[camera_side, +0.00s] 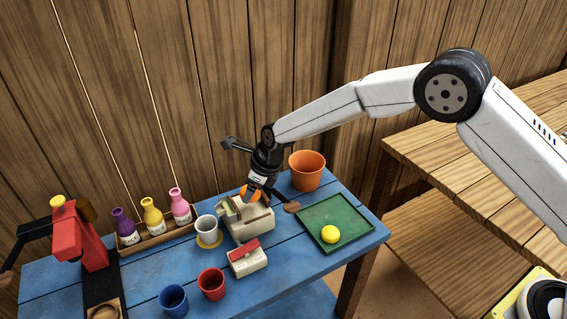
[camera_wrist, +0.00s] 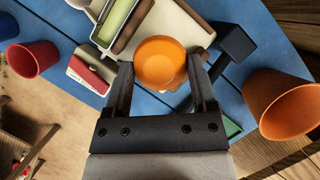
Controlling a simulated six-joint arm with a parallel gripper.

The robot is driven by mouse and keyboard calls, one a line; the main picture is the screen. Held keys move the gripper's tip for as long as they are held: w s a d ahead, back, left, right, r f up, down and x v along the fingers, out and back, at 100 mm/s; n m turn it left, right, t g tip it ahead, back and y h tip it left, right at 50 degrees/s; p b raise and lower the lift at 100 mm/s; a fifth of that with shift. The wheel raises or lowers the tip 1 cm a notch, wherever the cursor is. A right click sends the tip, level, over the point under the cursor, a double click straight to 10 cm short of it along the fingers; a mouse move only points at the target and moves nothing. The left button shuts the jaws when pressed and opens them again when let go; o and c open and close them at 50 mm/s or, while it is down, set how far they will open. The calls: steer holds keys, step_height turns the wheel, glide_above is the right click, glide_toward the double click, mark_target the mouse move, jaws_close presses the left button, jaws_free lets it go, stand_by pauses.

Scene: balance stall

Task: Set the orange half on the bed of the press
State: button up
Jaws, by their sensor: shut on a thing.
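My gripper (camera_wrist: 160,78) is shut on the orange half (camera_wrist: 160,62), which sits between the two fingers with its round orange face toward the wrist camera. In the side view the orange half (camera_side: 247,191) is partly hidden by my gripper (camera_side: 254,190). It is over the cream press (camera_side: 254,225), near its upper part. In the wrist view the press (camera_wrist: 190,28) lies behind the orange half, with a green-topped part at its left. Whether the orange half touches the bed is not clear; the bed is largely hidden.
A white cup (camera_side: 206,229) stands left of the press. A red-topped cream box (camera_side: 247,262) is in front. An orange pot (camera_side: 307,171) stands behind, and a green tray (camera_side: 357,222) with a yellow ball (camera_side: 330,234) lies right. Bottles (camera_side: 152,218) stand left.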

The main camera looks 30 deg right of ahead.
mark_target(253, 206)
steer(key=shift+w+f, duration=0.25)
steer(key=shift+f, duration=1.6)
steer(key=shift+f, duration=0.1)
steer(key=o, duration=1.1)
steer(key=v, duration=1.2)
